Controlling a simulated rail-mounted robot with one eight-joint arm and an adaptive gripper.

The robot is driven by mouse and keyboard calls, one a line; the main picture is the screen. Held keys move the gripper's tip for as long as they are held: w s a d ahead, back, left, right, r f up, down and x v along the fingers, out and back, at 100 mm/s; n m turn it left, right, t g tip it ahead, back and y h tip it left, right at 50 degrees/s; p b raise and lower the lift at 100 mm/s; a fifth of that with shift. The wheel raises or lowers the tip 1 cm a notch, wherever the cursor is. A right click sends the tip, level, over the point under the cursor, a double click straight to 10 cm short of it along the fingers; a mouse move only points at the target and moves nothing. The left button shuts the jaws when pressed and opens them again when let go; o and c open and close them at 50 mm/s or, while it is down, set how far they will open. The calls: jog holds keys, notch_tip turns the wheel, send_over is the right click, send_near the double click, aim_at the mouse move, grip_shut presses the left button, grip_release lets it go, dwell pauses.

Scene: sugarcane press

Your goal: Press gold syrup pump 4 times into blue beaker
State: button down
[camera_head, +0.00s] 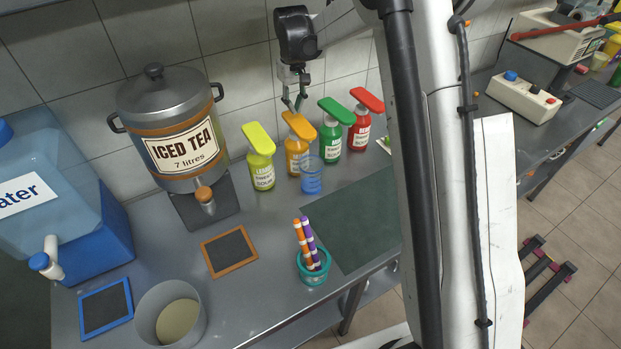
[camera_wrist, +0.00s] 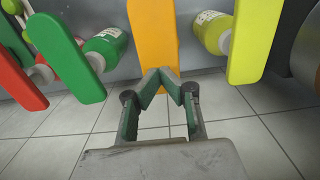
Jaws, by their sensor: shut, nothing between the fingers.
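The gold syrup pump bottle (camera_head: 297,153) stands against the tiled wall, second from left in a row of pump bottles. Its flat orange-gold lever (camera_head: 298,126) tilts up at the top; it also shows in the wrist view (camera_wrist: 153,42). The blue beaker (camera_head: 311,176) stands on the counter in front of the gold bottle, slightly right. My gripper (camera_head: 294,107) is shut and empty, pointing down just above the gold lever. In the wrist view its fingertips (camera_wrist: 160,75) overlap the lever's near end; I cannot tell if they touch. The bottle under the lever is hidden there.
A yellow-green pump (camera_head: 260,165) is left of the gold one; green (camera_head: 331,132) and red (camera_head: 360,127) pumps are right. An iced tea urn (camera_head: 180,140) stands further left. A teal cup of markers (camera_head: 313,268) is in front. The dark mat (camera_head: 350,220) is clear.

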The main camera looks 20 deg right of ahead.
aim_at(295, 119)
jog(key=shift+f, duration=0.15)
jog(key=shift+f+b, duration=2.1)
jog(key=shift+f, duration=0.45)
jog(key=shift+r, duration=0.2)
jog(key=shift+r+p, duration=1.15)
jog(key=shift+r, duration=1.35)
jog(key=shift+f, duration=0.2)
